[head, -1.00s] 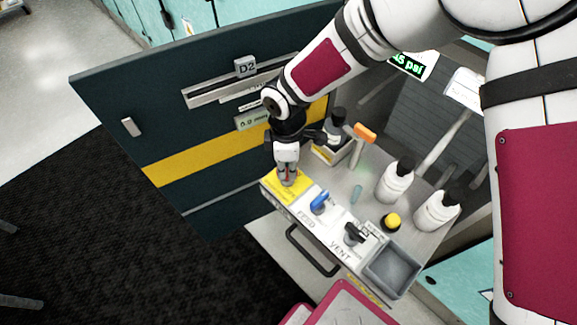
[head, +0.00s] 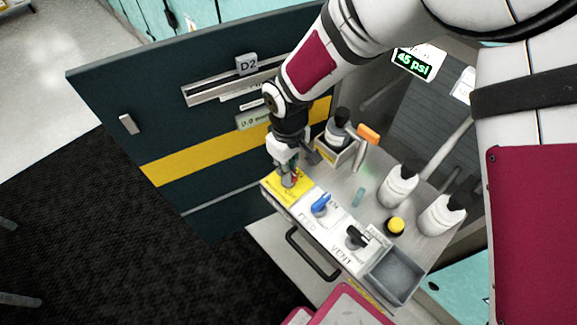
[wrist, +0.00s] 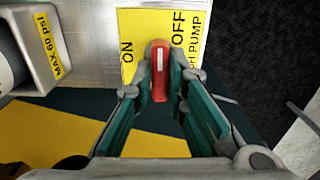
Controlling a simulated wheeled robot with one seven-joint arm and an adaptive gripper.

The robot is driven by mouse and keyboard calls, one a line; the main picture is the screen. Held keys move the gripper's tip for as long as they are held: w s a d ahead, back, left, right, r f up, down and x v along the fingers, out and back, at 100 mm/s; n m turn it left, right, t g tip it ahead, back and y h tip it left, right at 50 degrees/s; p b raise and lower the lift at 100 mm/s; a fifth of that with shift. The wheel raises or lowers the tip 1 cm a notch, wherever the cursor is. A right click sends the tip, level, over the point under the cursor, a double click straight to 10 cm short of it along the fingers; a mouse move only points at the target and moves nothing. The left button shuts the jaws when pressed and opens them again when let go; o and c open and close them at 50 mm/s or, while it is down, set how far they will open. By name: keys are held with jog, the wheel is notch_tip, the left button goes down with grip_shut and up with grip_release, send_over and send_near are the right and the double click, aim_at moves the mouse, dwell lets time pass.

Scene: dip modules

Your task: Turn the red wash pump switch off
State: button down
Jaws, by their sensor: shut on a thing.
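The red wash pump switch (wrist: 160,66) sits on a yellow plate (wrist: 190,30) marked ON at its left and OFF at its right in the wrist view. Its white line points nearly straight up in that view, between the two words. My gripper (wrist: 160,85) is shut on the switch, one finger on each side. In the head view my gripper (head: 287,183) reaches down over the yellow plate (head: 296,194) and hides most of the switch.
A blue FEED switch (head: 320,205) and a black VENT switch (head: 356,237) stand beside the plate. An open dark door (head: 130,85) stands at the left.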

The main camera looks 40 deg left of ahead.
jog(key=shift+m, duration=0.3)
jog(key=c, duration=1.6)
grip_release()
jog(key=shift+r, duration=0.15)
notch_tip(320, 180, up, 12)
